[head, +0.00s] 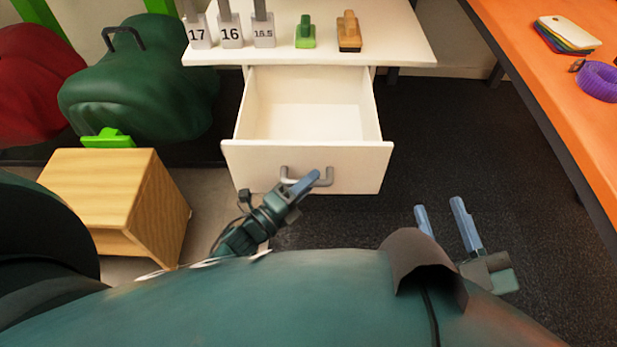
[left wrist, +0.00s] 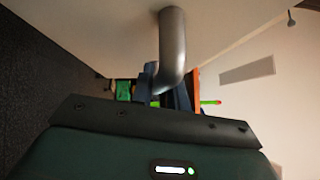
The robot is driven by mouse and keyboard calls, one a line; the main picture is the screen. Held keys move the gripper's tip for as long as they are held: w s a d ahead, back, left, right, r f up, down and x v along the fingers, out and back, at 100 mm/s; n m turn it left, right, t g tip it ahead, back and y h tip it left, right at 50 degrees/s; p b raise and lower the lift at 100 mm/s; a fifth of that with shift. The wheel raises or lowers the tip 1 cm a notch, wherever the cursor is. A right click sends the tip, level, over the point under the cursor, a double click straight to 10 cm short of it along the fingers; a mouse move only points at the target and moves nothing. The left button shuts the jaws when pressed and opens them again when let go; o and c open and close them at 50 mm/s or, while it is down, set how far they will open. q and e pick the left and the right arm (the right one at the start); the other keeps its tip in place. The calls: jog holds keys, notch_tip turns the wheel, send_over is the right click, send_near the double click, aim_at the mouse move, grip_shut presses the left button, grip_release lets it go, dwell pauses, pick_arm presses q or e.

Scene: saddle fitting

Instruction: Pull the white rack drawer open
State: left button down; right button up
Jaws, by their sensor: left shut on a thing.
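The white rack drawer (head: 306,163) is pulled out from under the white rack top (head: 400,45), and its inside looks empty. A grey curved handle (head: 327,181) sits on its front. My left gripper (head: 303,183) is at the handle, shut on it. In the left wrist view the grey handle (left wrist: 172,45) comes down between the blue fingers (left wrist: 168,88), which partly hide its end. My right gripper (head: 443,220) is open and empty, to the right of the drawer and nearer to me, over the dark floor.
Gauges marked 17, 16 and 16.5 (head: 231,32), a green brush (head: 305,33) and a wooden brush (head: 349,32) stand on the rack top. A wooden box (head: 95,185) stands left. Green (head: 140,80) and red (head: 35,85) saddle-like shapes are behind it. An orange table (head: 530,60) lies right.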

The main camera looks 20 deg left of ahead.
pick_arm(q)
jog(key=c, duration=1.4)
grip_release()
jog(key=shift+o, duration=0.2)
jog(key=p+v, duration=0.2)
jog(key=v, duration=1.1)
jog(key=shift+a, duration=0.15)
